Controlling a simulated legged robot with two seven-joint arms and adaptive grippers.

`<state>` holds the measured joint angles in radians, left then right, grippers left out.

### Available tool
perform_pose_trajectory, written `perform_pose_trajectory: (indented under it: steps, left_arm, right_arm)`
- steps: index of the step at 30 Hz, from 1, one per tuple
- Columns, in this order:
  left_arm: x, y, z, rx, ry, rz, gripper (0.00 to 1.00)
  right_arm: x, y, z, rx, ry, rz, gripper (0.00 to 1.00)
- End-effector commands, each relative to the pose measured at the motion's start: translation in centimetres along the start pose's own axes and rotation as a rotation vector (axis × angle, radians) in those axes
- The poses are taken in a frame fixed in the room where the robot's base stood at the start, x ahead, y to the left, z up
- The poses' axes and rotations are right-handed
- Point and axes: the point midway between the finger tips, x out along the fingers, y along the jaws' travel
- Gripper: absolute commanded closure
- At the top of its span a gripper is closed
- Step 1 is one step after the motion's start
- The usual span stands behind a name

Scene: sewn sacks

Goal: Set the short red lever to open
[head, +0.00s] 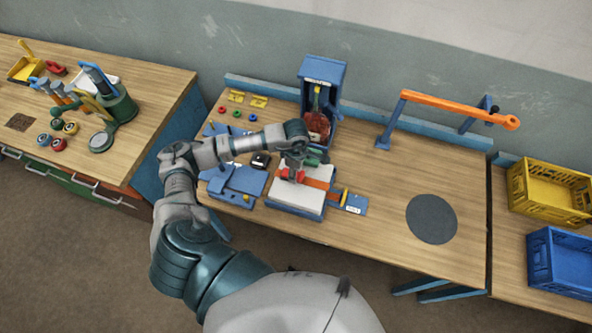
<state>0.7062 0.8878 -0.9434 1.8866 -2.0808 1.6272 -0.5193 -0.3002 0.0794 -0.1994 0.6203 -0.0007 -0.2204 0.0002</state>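My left gripper (290,174) points down over the white block on the blue-edged stand (298,197) at the front middle of the bench. A small red piece (297,176) shows right at its fingertips; I cannot tell whether this is the short red lever, nor whether the fingers are around it or only against it. The fingers are too small and partly hidden to show if they are open or shut. An orange-red strip (318,184) runs right from there to a blue plate with a yellow upright piece (344,196). My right gripper is out of view.
A blue upright housing (323,75) with red contents stands behind the gripper. A long orange bar (455,108) on blue brackets stands at the back right. A dark round mat (432,219) lies on clear bench to the right. Yellow (513,190) and blue (535,262) crates stand far right.

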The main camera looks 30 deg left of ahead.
Motion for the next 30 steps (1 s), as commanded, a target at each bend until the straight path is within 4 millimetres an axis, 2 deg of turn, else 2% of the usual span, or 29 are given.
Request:
perform_pose_trajectory:
  steps: [6, 14, 21, 22, 30]
  left_arm:
    - [1.6, 0.0, 0.0, 0.001, 0.001, -0.001, 0.38]
    - [1.7, 0.0, 0.1, 0.001, 0.0, 0.0, 0.38]
    - [1.6, 0.0, 0.1, 0.001, -0.001, 0.001, 0.97]
    - [1.6, 0.0, 0.1, 0.001, -0.001, 0.001, 1.0]
    - [1.7, 0.5, 0.2, 0.001, -0.012, 0.003, 1.0]
  right_arm:
    - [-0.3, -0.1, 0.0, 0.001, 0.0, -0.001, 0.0]
    - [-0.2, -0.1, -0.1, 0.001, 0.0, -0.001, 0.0]
    - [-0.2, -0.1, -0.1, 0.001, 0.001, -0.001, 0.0]
    - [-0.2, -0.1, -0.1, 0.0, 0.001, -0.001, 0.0]
    - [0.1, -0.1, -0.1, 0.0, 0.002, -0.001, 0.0]
